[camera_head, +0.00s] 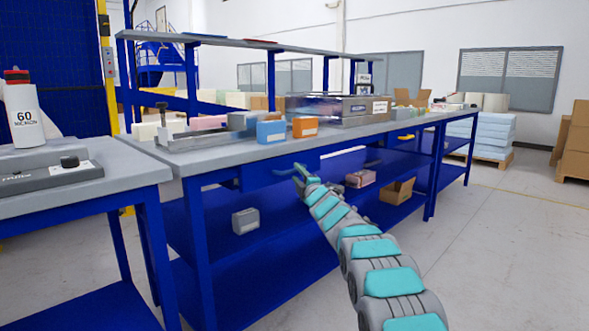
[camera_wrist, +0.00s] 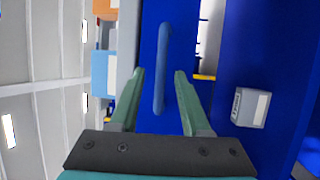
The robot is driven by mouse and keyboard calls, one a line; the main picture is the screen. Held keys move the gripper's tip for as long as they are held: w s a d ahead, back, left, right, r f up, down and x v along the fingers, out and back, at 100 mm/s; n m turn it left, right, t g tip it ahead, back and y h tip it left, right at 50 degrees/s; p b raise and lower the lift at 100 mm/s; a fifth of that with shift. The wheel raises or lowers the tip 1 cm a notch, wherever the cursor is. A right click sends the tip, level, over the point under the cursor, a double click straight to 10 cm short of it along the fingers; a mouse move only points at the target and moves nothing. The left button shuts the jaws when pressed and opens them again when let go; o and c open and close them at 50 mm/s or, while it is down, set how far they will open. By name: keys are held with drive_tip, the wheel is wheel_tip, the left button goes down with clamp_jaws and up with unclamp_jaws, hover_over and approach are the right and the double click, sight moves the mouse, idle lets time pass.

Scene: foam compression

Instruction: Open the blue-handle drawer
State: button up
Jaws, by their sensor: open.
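The blue drawer (camera_head: 262,174) hangs under the grey tabletop of the blue workbench. Its blue bar handle (camera_wrist: 161,70) shows in the wrist view, running lengthwise up the picture in front of the blue drawer front (camera_wrist: 180,35). My gripper (camera_head: 300,171) is in front of the drawer in the head view. In the wrist view my gripper (camera_wrist: 158,75) is open, with one green finger on each side of the handle's lower part. I cannot tell whether either finger touches the handle. The drawer looks shut, though my gripper hides part of it.
The grey tabletop (camera_head: 215,154) above carries an orange box (camera_head: 305,127), a blue box (camera_head: 270,131) and a long machine (camera_head: 345,108). A grey box (camera_head: 245,220) and an open carton (camera_head: 397,191) sit on the lower shelf.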

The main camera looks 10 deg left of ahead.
sight(295, 171)
drive_tip(key=shift+w+a, duration=0.25)
drive_tip(key=shift+w, duration=0.15)
drive_tip(key=shift+w+a+r+p, duration=0.3)
drive_tip(key=shift+w+p, duration=0.25)
drive_tip(key=shift+p, duration=0.25)
drive_tip(key=shift+w+a+p, duration=0.35)
drive_tip(key=shift+w+p, duration=0.3)
drive_tip(key=shift+c, duration=0.4)
drive_tip(key=shift+f, duration=0.1)
clamp_jaws()
